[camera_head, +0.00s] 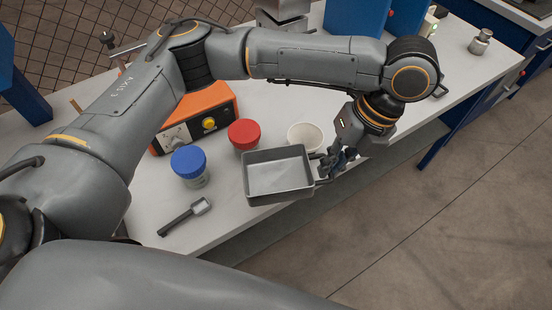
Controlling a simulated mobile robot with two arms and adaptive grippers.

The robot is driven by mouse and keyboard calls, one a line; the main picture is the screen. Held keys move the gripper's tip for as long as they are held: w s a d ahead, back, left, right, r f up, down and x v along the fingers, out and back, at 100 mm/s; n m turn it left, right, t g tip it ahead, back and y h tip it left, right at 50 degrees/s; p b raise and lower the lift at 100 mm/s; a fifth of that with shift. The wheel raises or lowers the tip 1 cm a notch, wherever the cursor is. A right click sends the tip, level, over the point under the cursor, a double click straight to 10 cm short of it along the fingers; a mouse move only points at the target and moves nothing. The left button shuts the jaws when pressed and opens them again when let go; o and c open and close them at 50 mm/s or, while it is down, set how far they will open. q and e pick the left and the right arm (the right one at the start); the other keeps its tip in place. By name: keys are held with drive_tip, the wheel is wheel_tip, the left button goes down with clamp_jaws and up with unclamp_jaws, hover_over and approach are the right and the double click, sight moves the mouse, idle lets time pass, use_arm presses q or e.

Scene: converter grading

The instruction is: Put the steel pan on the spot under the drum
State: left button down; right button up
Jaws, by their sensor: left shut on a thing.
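The steel pan (279,177) is a grey rectangular, open-topped pan in the middle of the camera_head view, near the table's front edge. My left gripper (330,166) is shut on the pan at its right side; the fingers partly hide this side. I cannot tell whether the pan's underside touches the table. I cannot pick out the drum or the spot under it in this view. My right gripper is not in view.
On the white table (240,222) stand a blue-lidded jar (189,163), a red-lidded jar (243,134), a white bowl (305,136) and an orange device (205,116). A small scoop (187,215) lies front left. A metal weight (481,41) stands far right.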

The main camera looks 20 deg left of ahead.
sight(306, 159)
use_arm(q)
drive_tip(key=a, duration=0.1)
drive_tip(key=a+f, duration=0.1)
drive_tip(key=a, duration=0.3)
drive_tip(key=shift+w+f+p, duration=0.35)
drive_tip(key=shift+w, duration=0.05)
drive_tip(key=a+f, duration=0.2)
drive_tip(key=f, duration=0.1)
drive_tip(key=w+a+f, duration=0.1)
drive_tip(key=a+f, duration=0.1)
drive_tip(key=shift+a+f, duration=0.15)
drive_tip(key=shift+f, duration=0.05)
drive_tip(key=x, duration=0.1)
drive_tip(key=p+x, duration=0.1)
drive_tip(key=x, duration=0.1)
drive_tip(key=shift+w, duration=0.2)
drive_tip(key=shift+f, duration=0.6)
drive_tip(key=c, duration=1.8)
unclamp_jaws()
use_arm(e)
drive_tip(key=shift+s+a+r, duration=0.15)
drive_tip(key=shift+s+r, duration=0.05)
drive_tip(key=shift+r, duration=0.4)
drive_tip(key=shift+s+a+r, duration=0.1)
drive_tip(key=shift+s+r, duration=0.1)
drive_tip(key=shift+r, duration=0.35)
use_arm(q)
drive_tip(key=shift+o, duration=0.2)
